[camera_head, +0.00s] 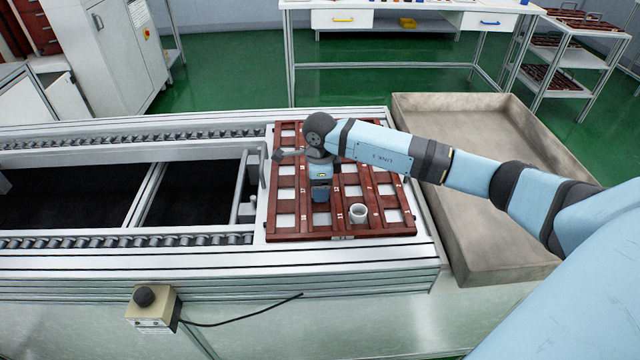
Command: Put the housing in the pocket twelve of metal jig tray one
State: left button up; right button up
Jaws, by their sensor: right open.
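The gripper points down, and my right arm hides part of the tray's back and middle pockets. I cannot read the pocket numbers. My left gripper is not in view.
The tray sits at the right end of the roller conveyor (120,241). A grey, empty bin (490,235) stands to its right. A button box (152,308) with a cable is mounted on the front. A white workbench (400,66) stands behind on the green floor.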

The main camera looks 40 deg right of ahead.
notch_tip(320, 180, up, 12)
jog(key=shift+r+p, duration=0.15)
jog(key=shift+p, duration=0.3)
dwell(0.4)
